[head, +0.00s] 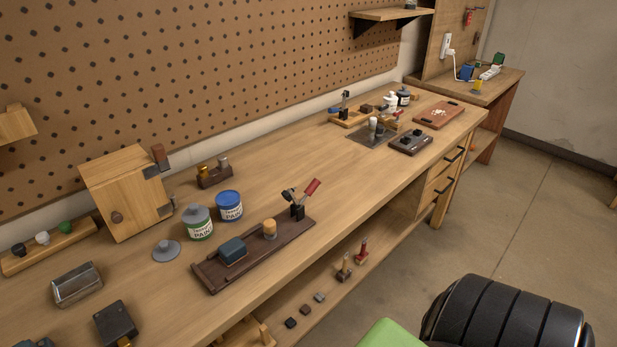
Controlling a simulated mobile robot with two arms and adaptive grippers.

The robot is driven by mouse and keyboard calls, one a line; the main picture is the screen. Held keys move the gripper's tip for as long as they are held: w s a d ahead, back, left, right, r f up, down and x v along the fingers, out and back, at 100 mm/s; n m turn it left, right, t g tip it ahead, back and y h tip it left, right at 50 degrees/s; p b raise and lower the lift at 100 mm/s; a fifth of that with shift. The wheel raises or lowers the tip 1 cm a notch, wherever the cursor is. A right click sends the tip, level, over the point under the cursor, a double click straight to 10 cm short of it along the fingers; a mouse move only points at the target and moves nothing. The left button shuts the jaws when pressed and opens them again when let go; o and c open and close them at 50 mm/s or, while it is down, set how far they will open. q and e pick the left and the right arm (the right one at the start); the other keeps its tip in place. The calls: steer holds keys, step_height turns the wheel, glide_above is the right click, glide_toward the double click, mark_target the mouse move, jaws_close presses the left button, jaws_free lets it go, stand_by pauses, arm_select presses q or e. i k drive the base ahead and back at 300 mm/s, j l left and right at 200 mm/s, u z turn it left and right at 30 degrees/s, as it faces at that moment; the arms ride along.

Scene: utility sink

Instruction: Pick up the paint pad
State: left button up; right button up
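A small blue-grey block (232,250), which looks like the paint pad, sits on the left part of a long dark wooden tray (262,253) on the workbench. I cannot tell for certain that it is the pad. A round tan-topped piece (270,229) and an upright holder with a red-handled tool (306,193) stand on the same tray, to its right. Neither of my grippers is in view, and nothing touches the block.
A green-labelled paint can (199,224) and a blue paint can (229,206) stand behind the tray. A grey lid (166,250) and a metal tin (77,285) lie to the left. The bench (345,178) is clear between the tray and the far-right tools.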

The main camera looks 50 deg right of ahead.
mark_target(269, 225)
steer(key=z, duration=1.15)
